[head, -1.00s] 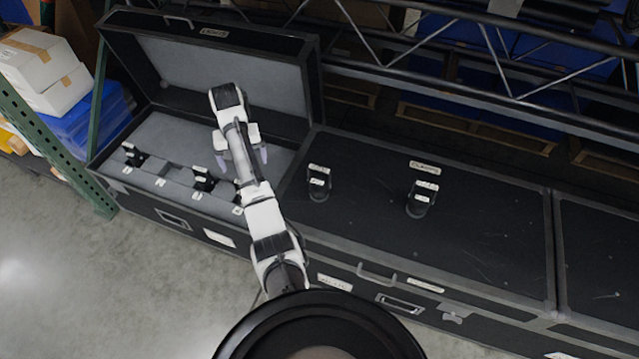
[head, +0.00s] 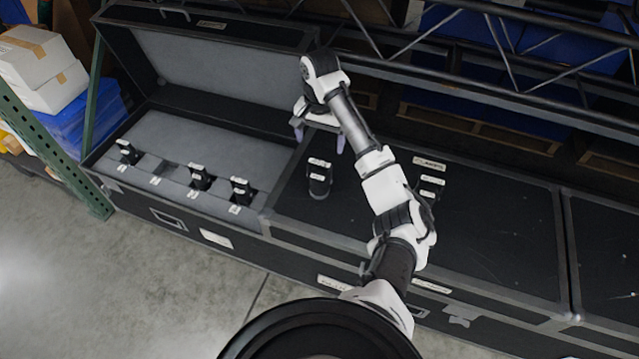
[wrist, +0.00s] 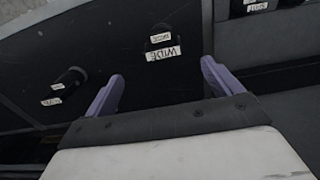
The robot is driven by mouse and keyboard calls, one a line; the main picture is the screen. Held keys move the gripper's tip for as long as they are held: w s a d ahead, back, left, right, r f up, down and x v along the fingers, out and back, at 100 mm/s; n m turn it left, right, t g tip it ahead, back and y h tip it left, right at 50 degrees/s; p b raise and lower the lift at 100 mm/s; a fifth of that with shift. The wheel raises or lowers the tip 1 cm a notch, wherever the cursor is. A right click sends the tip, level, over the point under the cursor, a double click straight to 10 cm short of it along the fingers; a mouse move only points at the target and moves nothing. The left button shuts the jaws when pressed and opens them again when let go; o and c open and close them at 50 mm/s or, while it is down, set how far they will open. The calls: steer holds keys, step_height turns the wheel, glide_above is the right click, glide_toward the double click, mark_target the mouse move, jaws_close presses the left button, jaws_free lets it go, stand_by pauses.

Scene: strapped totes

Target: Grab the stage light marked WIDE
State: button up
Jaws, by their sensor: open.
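The stage light marked WIDE is a small black fixture with white labels, standing on the closed black case lid; in the wrist view its WIDE label (wrist: 163,53) reads clearly, ahead of and between my fingers. In the head view I take it to be the left light (head: 319,180) on that lid. My gripper (head: 319,139) is open and empty, just beyond and above this light, with its pale purple fingers (wrist: 162,70) apart. A second black light (head: 431,187) stands to the right on the same lid, partly hidden by my arm; its label is unreadable.
The open case (head: 190,132) at left holds three similar lights (head: 127,152) (head: 200,178) (head: 241,190) in a grey foam insert. A metal truss (head: 480,80) runs behind the cases. Bare lid (head: 500,235) lies to the right.

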mark_target(320, 163)
step_height(320, 163, down, 8)
steer(key=b, duration=0.2)
steer(key=shift+a+r+b, duration=0.1)
steer(key=shift+r+b, duration=0.05)
steer(key=shift+b, duration=0.25)
steer(key=shift+w+f+b, duration=0.2)
steer(key=shift+f+b, duration=0.55)
steer(key=shift+f, duration=0.3)
steer(key=shift+w+f+p, duration=0.2)
steer(key=shift+f+p, duration=0.15)
steer(key=shift+p, duration=0.3)
steer(key=shift+f, duration=1.3)
steer(key=shift+r, duration=0.1)
jaws_close()
